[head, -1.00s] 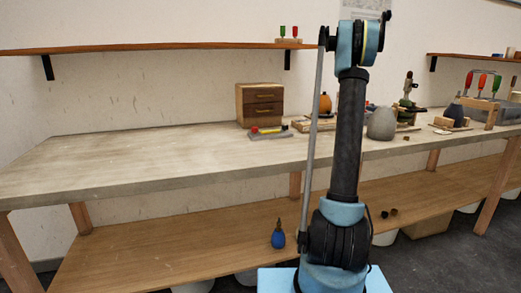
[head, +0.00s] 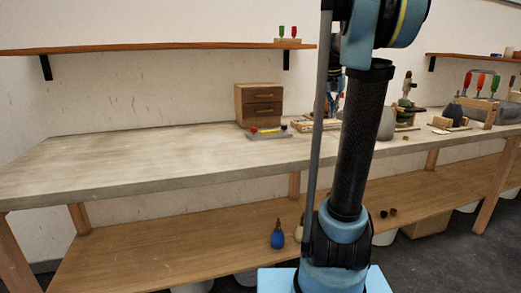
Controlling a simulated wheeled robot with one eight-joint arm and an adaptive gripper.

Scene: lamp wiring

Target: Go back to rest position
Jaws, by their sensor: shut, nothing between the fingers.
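My arm rises through the right middle of the head view, and its upper part runs out of the top of the picture. My gripper (head: 335,104) shows only in part behind the dark arm link, above the workbench (head: 130,160) near its back. It looks shut and empty. Its fingertips are small and partly covered by my arm.
A wooden drawer box (head: 258,104) stands on the bench, with a small tray (head: 268,134) in front. A grey rounded object (head: 387,124) and a clamp rack (head: 480,100) are to the right. A blue bottle (head: 278,236) stands on the lower shelf. The bench's left is clear.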

